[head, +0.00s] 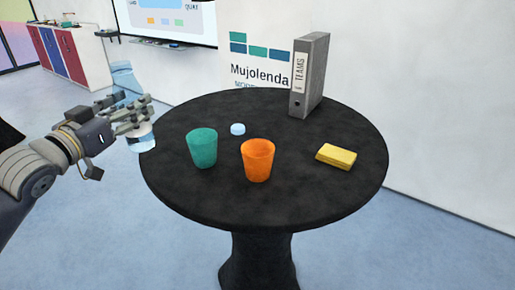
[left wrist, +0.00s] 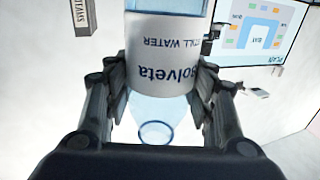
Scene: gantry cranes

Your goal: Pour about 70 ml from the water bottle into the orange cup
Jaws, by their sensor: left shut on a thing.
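The clear blue water bottle (head: 123,77) is in my left gripper (head: 132,117), left of the round table and above its edge in the head view. The left fingers close around it from both sides. In the left wrist view the bottle (left wrist: 162,50) has a white label, and its uncapped mouth (left wrist: 156,132) shows below the fingers. The water level is not clear. The orange cup (head: 258,160) stands upright on the table, apart from the bottle; its contents cannot be told. My right gripper is not in view.
A teal cup (head: 202,148) stands left of the orange cup, nearer the bottle. A pale blue cap (head: 238,129) lies behind them. A yellow block (head: 336,156) lies at right and a grey binder (head: 310,75) stands at the back of the black table (head: 300,205).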

